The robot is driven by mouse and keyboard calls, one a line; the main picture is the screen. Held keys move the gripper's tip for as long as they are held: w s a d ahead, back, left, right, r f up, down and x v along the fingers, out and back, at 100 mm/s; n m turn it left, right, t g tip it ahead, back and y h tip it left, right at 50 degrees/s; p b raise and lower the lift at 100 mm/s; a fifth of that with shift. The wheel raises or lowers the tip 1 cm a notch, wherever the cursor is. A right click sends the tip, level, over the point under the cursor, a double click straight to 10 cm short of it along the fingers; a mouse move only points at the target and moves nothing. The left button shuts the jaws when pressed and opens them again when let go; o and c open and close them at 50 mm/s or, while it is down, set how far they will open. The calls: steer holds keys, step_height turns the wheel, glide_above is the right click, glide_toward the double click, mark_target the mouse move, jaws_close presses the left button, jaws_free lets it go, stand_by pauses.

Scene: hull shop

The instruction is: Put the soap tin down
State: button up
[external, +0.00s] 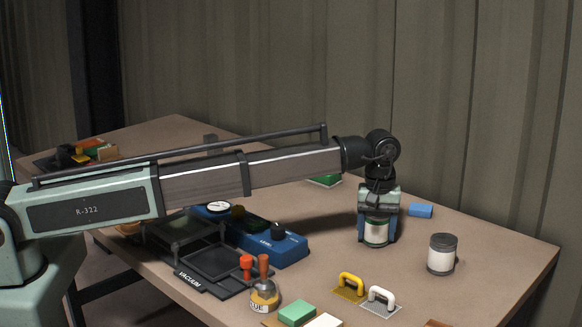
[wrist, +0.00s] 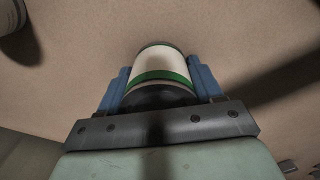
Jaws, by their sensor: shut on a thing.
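A white tin with a green band and dark ends (external: 376,232), apparently the soap tin, is held upright under my wrist. No label on it can be read. My gripper (external: 377,240) is shut on it, one blue finger on each side. In the wrist view the tin (wrist: 160,68) sits between the blue fingers of my gripper (wrist: 159,76). Its base is at or very close to the table; I cannot tell whether it touches.
A second white tin with a grey lid (external: 442,254) stands to the right on the table (external: 480,225). A blue block (external: 420,210) lies behind. Yellow and white handled trowels (external: 350,287) (external: 381,301), a glue pot (external: 264,296) and a green block (external: 297,312) lie in front.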

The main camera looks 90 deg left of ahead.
steer(key=shift+f, duration=0.1)
steer(key=o, duration=1.3)
step_height(320, 180, up, 12)
steer(key=shift+r, duration=0.15)
